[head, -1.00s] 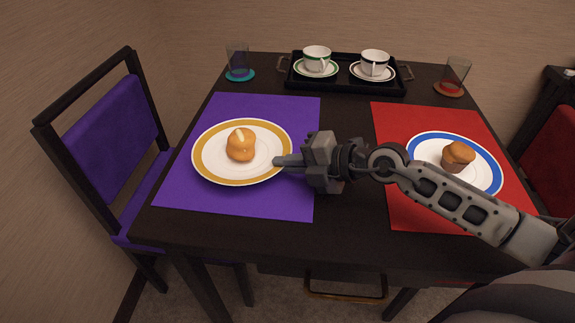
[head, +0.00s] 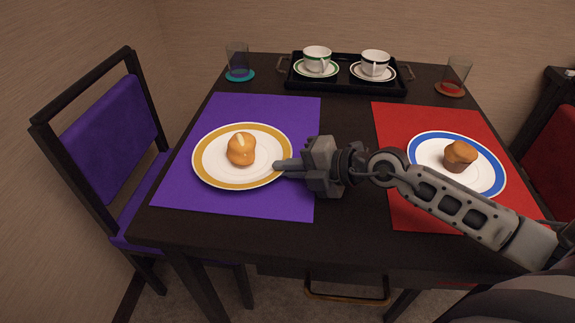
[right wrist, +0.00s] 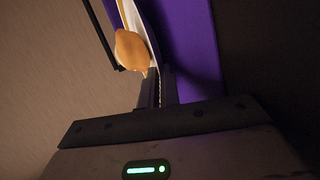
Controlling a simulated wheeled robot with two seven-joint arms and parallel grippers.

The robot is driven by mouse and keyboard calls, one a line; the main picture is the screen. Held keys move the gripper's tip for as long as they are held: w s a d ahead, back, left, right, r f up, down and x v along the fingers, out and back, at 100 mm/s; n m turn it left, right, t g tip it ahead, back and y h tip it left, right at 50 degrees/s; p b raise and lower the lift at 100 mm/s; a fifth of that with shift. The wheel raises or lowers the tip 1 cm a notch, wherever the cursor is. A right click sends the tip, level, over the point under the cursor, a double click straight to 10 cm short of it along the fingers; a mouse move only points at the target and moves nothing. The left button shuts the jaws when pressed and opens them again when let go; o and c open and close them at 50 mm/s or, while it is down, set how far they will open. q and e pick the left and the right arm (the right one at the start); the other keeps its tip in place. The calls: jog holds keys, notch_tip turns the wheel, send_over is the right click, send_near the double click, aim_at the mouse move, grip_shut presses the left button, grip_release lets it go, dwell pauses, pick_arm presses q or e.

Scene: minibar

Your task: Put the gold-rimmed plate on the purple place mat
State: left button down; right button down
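The gold-rimmed plate (head: 209,173) is over the purple place mat (head: 297,113), within its edges in the head view, and looks about level. A round golden pastry (head: 241,149) sits on it. My right gripper (head: 283,166) comes in from the right, its fingers close together and shut on the plate's right rim. In the right wrist view the plate (right wrist: 150,41) shows nearly edge-on with the pastry (right wrist: 132,50), beside the purple mat (right wrist: 194,50). I cannot tell for sure whether the plate touches the mat. My left gripper is not in view.
A red mat (head: 392,150) with a blue-rimmed plate (head: 424,176) and muffin (head: 459,156) lies right, beneath my right arm. A black tray (head: 345,85) with two cups stands at the back. Glasses stand on coasters at the left (head: 237,60) and right (head: 457,74).

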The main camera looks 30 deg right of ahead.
jog(key=shift+s+f, duration=0.1)
jog(key=shift+f, duration=0.25)
